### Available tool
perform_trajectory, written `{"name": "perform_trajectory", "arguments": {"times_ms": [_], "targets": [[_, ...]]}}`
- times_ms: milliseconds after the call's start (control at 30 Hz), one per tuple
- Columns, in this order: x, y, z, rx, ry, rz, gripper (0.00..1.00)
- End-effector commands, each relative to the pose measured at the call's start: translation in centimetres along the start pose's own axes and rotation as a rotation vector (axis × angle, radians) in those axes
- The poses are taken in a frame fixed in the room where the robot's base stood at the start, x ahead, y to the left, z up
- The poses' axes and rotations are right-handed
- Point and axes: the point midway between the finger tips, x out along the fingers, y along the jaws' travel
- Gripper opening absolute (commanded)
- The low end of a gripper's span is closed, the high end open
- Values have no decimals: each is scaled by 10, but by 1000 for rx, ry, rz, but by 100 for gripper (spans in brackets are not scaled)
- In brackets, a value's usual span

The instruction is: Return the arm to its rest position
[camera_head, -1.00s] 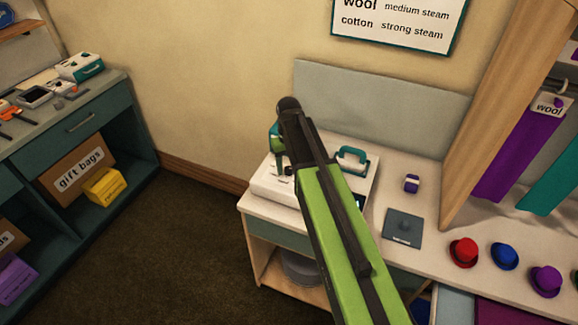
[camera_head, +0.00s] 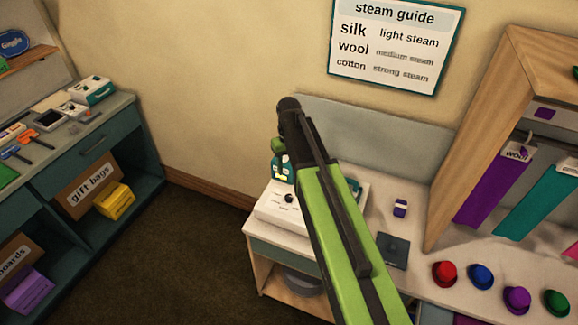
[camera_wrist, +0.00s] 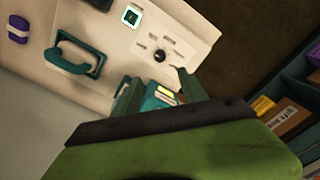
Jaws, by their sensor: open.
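My arm, green and black, reaches up across the head view. My gripper (camera_head: 282,168) hangs at its far end, above or beside the white appliance (camera_head: 275,211) on the table. In the wrist view my gripper (camera_wrist: 157,82) shows two teal fingers spread apart. A teal piece with yellow and white marks shows between them. I cannot tell if it is part of the gripper or a separate thing. The white appliance (camera_wrist: 185,40) has a dark knob and a small screen. A teal handle (camera_wrist: 72,58) stands beside the knob. My arm hides much of the appliance in the head view.
Right on the table (camera_head: 460,245) are a purple-and-white block (camera_head: 400,208), a grey plate (camera_head: 393,250) and several small hats. A teal shelf unit (camera_head: 130,150) is at left. Dark floor (camera_head: 170,255) lies open between.

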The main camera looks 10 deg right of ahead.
Motion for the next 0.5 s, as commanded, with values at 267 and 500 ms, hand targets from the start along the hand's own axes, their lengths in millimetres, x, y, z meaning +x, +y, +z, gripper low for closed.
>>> {"name": "perform_trajectory", "arguments": {"times_ms": [267,500], "targets": [[-16,0,0,0,0,0,50],[-3,0,0,-1,0,0,50]]}}
